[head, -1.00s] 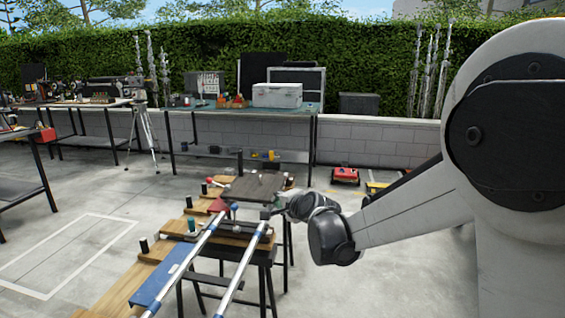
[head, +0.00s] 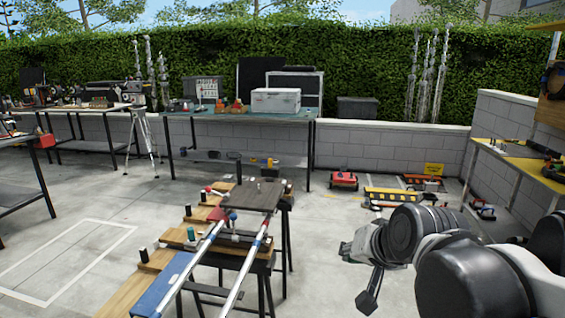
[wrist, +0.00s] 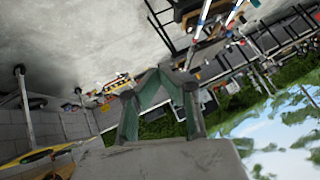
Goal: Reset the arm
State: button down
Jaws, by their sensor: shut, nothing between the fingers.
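My gripper (head: 362,272) is in the lower right of the head view, at the end of my folded arm. It is clear of the workbench with the rails and apart from every object. In the wrist view my gripper (wrist: 158,78) shows its two green-grey fingers drawn together at the tips, with nothing between them. The wrist view is tilted, with hedge and sky at the lower right.
A low bench (head: 225,262) with wooden boards and two silver rails (head: 240,270) stands left of my gripper. A white case (head: 276,100) sits on the back table (head: 240,117). A red toolbox (head: 344,180) lies on the floor. Open concrete floor surrounds the bench.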

jog(key=s+d+f+n+g+h, duration=0.1)
jog(key=s+d, duration=0.2)
jog(key=s, duration=0.3)
jog(key=s+d+f+n+h+p, duration=0.1)
jog(key=s+d+f, duration=0.1)
jog(key=s, duration=0.5)
jog(key=shift+s+d+f+n+g, duration=0.25)
jog(key=shift+d+n+g, duration=0.15)
jog(key=shift+d, duration=0.1)
